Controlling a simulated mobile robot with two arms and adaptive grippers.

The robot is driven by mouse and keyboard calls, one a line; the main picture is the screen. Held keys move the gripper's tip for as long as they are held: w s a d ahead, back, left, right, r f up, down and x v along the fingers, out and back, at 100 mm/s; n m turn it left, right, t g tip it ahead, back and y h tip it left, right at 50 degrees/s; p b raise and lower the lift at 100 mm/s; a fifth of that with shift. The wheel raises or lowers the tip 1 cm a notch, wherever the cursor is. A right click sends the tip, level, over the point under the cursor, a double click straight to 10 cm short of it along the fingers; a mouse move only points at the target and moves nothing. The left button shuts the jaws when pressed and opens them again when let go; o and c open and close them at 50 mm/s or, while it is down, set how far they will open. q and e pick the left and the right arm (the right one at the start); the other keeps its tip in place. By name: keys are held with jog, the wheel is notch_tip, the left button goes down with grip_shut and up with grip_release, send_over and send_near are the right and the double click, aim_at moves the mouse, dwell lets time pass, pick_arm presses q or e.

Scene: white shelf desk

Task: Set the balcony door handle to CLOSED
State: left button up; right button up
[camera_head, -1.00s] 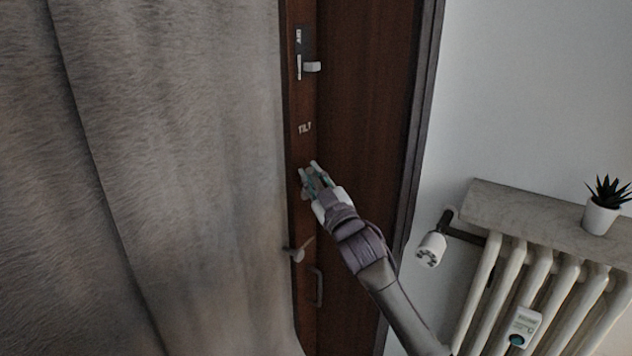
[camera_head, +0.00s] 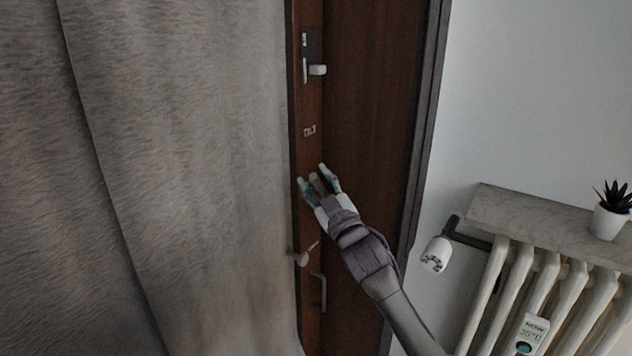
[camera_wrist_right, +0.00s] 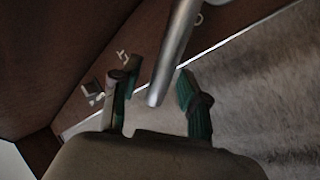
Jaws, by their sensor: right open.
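The balcony door's brown frame (camera_head: 307,215) runs upright in the middle of the head view. A metal handle bar (camera_wrist_right: 172,55) comes down from the top of the wrist view, its rounded end between the fingers of my right gripper (camera_wrist_right: 158,87). The fingers stand apart on both sides of the bar, with gaps visible. In the head view my right gripper (camera_head: 312,175) is open in front of the frame, and the bar's end (camera_head: 317,183) shows between its fingers. The handle's mount is hidden. A small pale marking (camera_head: 309,130) above is too blurred to read. My left gripper is not in view.
A grey curtain (camera_head: 180,180) hangs close at the left. An upper latch (camera_head: 317,70), a lower knob (camera_head: 303,259) and a pull handle (camera_head: 319,290) sit along the frame. At the right are a radiator (camera_head: 570,290), its valve (camera_head: 435,255) and a potted plant (camera_head: 608,220).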

jog(key=shift+s+d+f, duration=0.1)
jog(key=shift+s+d, duration=0.05)
jog(key=shift+s, duration=0.05)
jog(key=v, duration=1.1)
jog(key=shift+s+d, duration=0.15)
jog(key=shift+s, duration=0.1)
